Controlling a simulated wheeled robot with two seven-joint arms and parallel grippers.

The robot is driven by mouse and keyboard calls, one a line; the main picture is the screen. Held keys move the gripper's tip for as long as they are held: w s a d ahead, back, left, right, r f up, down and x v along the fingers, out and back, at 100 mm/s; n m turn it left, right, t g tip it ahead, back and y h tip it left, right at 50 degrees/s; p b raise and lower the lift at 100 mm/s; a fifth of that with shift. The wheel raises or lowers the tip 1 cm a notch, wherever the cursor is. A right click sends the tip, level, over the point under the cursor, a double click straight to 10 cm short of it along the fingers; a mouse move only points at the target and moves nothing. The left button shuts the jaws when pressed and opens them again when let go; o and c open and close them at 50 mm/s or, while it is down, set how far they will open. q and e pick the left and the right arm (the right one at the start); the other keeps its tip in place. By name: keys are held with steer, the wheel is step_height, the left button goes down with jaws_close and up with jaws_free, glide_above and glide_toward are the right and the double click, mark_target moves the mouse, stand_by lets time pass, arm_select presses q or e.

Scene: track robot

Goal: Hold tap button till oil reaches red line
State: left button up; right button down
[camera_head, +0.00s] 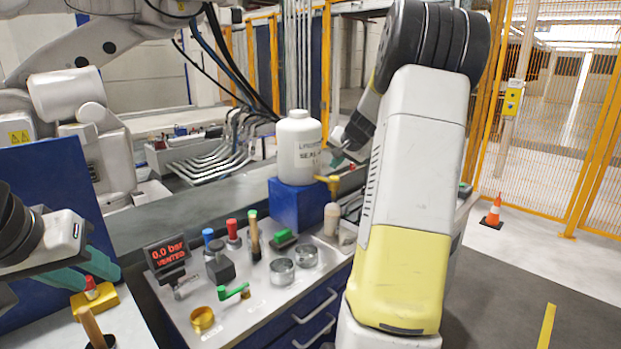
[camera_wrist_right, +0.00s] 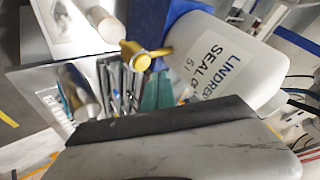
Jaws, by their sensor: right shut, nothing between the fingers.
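A white oil container (camera_head: 299,150) stands on a blue block (camera_head: 291,206); its label is partly readable in the right wrist view (camera_wrist_right: 222,62). A yellow tap (camera_head: 328,182) sits at its foot and also shows in the right wrist view (camera_wrist_right: 143,54). A small pale vessel (camera_head: 331,219) stands below the tap. No red line or oil level can be made out. My right gripper (camera_head: 341,158) is shut and empty, beside the container and above the tap. My left gripper (camera_head: 100,277) has spread teal fingers, near a red button (camera_head: 90,283) on a yellow box (camera_head: 93,302).
The grey worktop (camera_head: 255,306) holds a pressure display (camera_head: 168,254) reading 0.0 bar VENTED, coloured-handled tools, clear dishes (camera_head: 282,271), a brass cup (camera_head: 202,319) and a green-handled valve (camera_head: 234,291). A wooden handle stands at lower left.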

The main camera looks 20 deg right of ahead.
mark_target(335, 178)
steer(key=shift+r, duration=2.05)
steer(key=s+a+r+n+g+y, duration=0.1)
steer(key=s+a+r+n, duration=0.15)
steer(key=s+a, duration=0.65)
steer(key=s+a+r+n+y, duration=0.1)
steer(key=s+a+r+n, duration=0.15)
steer(key=s+a, duration=0.7)
steer(key=s+a+f+n+g, duration=0.1)
steer(key=s+a+f+n, duration=0.1)
steer(key=s, duration=0.6)
steer(key=s+a+f+n+g, duration=0.1)
steer(key=s+a+f+n, duration=0.2)
steer(key=s+a, duration=0.4)
steer(key=shift+s+f+y, duration=0.3)
steer(key=shift+s+f, duration=0.25)
steer(key=shift+f, duration=0.3)
